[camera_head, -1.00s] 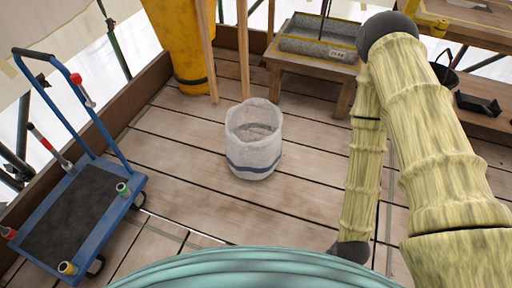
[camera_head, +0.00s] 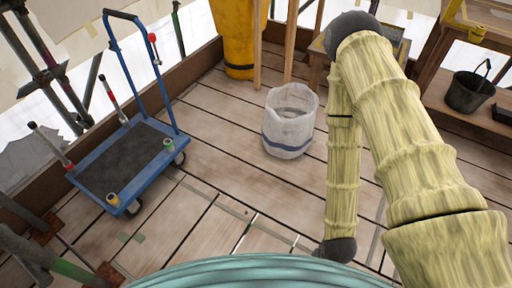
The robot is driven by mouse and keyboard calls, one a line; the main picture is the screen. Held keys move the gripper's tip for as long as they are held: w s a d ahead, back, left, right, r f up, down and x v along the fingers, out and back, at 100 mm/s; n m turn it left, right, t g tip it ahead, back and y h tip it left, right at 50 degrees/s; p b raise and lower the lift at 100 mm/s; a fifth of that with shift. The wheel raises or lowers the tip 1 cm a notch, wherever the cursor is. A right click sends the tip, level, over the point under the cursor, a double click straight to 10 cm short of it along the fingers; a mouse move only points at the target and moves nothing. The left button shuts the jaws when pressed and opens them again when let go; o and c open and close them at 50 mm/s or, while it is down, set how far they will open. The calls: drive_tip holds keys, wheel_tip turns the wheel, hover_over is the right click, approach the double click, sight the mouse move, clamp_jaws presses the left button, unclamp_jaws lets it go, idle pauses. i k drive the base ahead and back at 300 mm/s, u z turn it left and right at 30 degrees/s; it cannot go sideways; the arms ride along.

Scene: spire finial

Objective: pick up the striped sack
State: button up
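The striped sack (camera_head: 290,122) is a white, open-topped bag with a blue band around its lower part. It stands upright on the plank floor near the middle of the head view, with pale contents inside. My arm, in a yellowish ribbed cover, comes in from the right and bends down at a dark joint to the right of the sack. The arm's lower end is a dark rounded part at the bottom middle, apart from the sack. My gripper's fingers cannot be made out.
A blue platform trolley (camera_head: 125,165) stands on the left. A yellow chute (camera_head: 238,38) and wooden posts (camera_head: 290,40) are behind the sack. A black bucket (camera_head: 468,93) sits on a wooden bench at right. Floor (camera_head: 225,170) between trolley and sack is clear.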

sight(289, 120)
drive_tip(key=u, duration=0.25)
drive_tip(key=k, duration=0.5)
drive_tip(key=z, duration=0.85)
drive_tip(key=i, duration=1.3)
drive_tip(key=u, duration=0.2)
